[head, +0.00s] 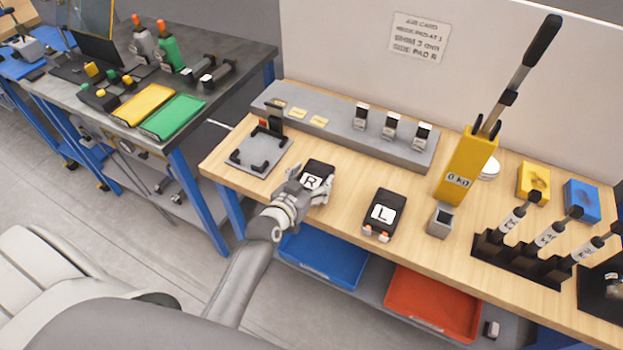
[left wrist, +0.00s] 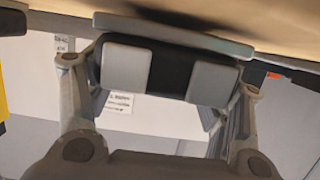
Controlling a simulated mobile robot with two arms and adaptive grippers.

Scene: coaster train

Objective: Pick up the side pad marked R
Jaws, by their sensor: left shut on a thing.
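The side pad marked R (head: 314,173) is a black block with a white label, at the front left of the wooden bench. My left gripper (head: 308,191) is at its near end with its fingers shut on it. In the left wrist view a dark block (left wrist: 170,68) shows between the two grey finger pads of the gripper (left wrist: 170,74); its label is not seen there. I cannot tell whether the pad touches the bench top. The side pad marked L (head: 383,214) lies apart to the right. My right gripper is not in view.
A grey fixture plate (head: 259,155) lies left of the R pad, and a long grey rack (head: 345,140) stands behind it. A yellow holder (head: 466,168) with a tall lever and a small grey cup (head: 440,221) stand to the right. Blue (head: 325,259) and red (head: 432,306) bins sit below.

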